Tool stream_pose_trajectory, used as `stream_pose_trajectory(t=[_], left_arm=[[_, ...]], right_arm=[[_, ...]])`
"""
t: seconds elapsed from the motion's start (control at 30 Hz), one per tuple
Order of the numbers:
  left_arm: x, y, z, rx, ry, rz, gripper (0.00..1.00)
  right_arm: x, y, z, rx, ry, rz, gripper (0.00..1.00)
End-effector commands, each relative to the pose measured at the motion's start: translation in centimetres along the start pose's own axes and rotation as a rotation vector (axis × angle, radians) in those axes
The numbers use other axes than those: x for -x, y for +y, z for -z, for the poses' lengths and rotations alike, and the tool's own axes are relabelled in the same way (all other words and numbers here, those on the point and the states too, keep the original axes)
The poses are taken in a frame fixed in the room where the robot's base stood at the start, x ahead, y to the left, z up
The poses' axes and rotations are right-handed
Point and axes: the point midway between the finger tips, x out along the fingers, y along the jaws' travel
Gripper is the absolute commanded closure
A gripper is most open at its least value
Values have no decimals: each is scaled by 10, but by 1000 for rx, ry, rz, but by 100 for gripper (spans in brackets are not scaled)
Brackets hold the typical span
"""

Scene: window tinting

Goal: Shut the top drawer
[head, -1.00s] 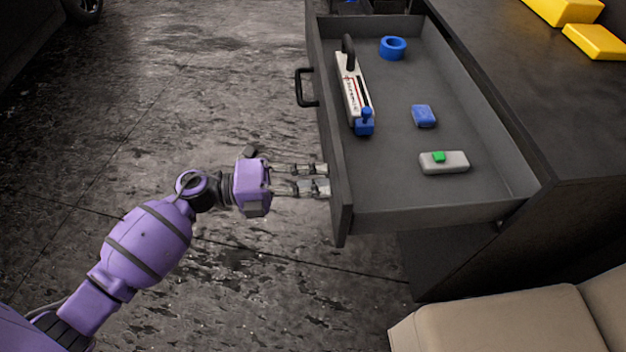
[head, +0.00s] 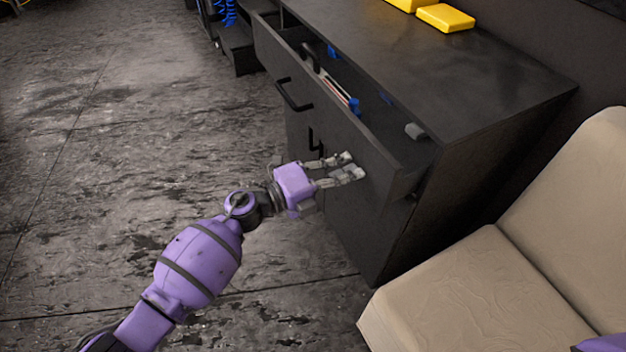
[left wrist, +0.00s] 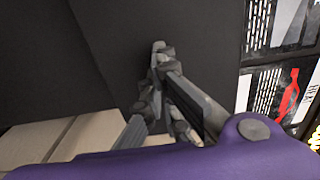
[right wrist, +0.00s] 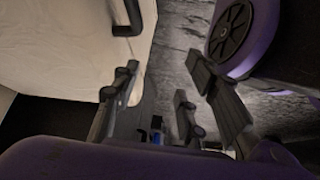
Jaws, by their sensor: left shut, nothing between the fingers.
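In the left wrist view the closed fingertips (left wrist: 162,52) are against a dark panel. My right gripper (right wrist: 160,85) shows in the right wrist view with its fingers apart and nothing between them.
Inside the drawer, a white and red tool (head: 335,88) and a grey piece (head: 415,131) show partly. Yellow blocks (head: 446,17) lie on the cabinet top. A beige seat (head: 480,290) stands close at the right. The floor at the left is clear.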

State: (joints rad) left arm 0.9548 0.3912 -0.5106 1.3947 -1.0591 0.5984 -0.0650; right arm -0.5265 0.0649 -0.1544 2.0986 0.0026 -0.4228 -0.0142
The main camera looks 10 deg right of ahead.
Motion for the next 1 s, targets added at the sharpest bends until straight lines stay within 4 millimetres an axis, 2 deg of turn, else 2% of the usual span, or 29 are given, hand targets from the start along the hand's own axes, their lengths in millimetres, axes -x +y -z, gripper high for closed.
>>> stream_pose_trajectory(t=[0.03,0.2,0.4,0.6,1.0], left_arm=[[-15,0,0,0,2,1,100],[-51,1,1,2,2,2,100],[-80,1,0,1,1,0,100],[-93,1,0,1,0,0,100],[-97,-1,-1,0,-2,1,100]], right_arm=[[-1,0,-3,-1,-4,0,60],[-4,0,-9,-3,-11,0,60],[-8,1,-11,-6,-12,-1,60],[-10,1,-10,-7,-10,-1,60],[-10,2,-9,-7,-9,-2,60]])
